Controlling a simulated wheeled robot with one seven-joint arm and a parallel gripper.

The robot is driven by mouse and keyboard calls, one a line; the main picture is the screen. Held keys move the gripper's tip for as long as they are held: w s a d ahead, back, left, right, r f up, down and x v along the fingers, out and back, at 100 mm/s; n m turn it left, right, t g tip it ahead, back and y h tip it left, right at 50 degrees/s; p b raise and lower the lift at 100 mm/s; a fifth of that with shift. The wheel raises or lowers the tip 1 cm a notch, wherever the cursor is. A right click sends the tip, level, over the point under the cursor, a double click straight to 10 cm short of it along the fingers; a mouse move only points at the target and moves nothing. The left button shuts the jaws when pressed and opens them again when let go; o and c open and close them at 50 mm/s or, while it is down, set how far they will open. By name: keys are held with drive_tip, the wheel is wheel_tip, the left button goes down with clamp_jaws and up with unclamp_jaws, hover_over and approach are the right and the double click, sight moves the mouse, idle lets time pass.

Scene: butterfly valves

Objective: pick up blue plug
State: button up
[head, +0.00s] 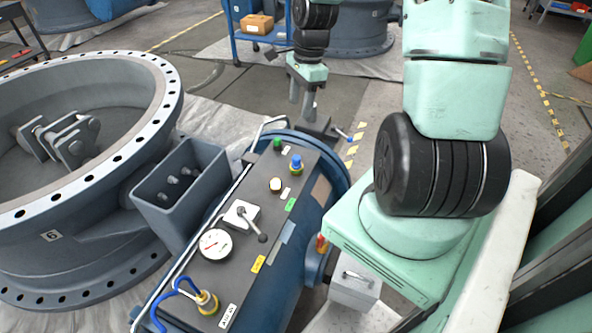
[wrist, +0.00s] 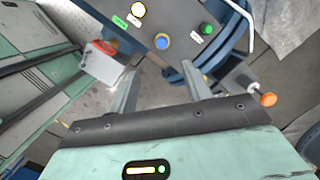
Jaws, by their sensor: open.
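The blue plug (head: 296,163) stands upright in a yellow ring near the far end of the dark top panel (head: 250,213) of a blue cylindrical console. In the wrist view the blue plug (wrist: 162,41) shows at the upper middle, just past the gap between the fingertips. My gripper (head: 302,118) is open and empty. In the head view it hangs above and beyond the panel's far end, apart from the plug. In the wrist view my gripper (wrist: 160,67) has its fingers spread, with nothing between them.
A green button (head: 277,144) and a cream button (head: 275,185) flank the plug. A metal rail (head: 268,121) edges the panel. Nearer are a lever (head: 250,222), a gauge (head: 215,244) and a blue-hosed fitting (head: 206,301). A large flanged valve (head: 60,200) stands left.

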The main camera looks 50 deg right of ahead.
drive_tip(key=d+f+m, duration=0.1)
drive_tip(key=d+f, duration=0.1)
drive_tip(key=b, duration=0.3)
hover_over(297, 157)
drive_tip(key=f, duration=0.7)
drive_tip(key=d+f, duration=0.1)
drive_tip(key=f, duration=0.2)
drive_tip(key=shift+s+f, duration=0.15)
drive_tip(key=shift+f, duration=0.05)
drive_tip(key=shift+a+f+b, duration=0.2)
drive_tip(key=shift+f+b, duration=0.05)
drive_tip(key=shift+f, duration=0.7)
drive_tip(key=shift+a+f+b, duration=0.15)
drive_tip(key=shift+f+b, duration=0.15)
drive_tip(key=shift+f, duration=0.65)
drive_tip(key=shift+a+f+b, duration=0.2)
drive_tip(key=shift+f+b, duration=0.05)
drive_tip(key=shift+f, duration=0.7)
drive_tip(key=shift+c, duration=0.3)
drive_tip(key=c, duration=1)
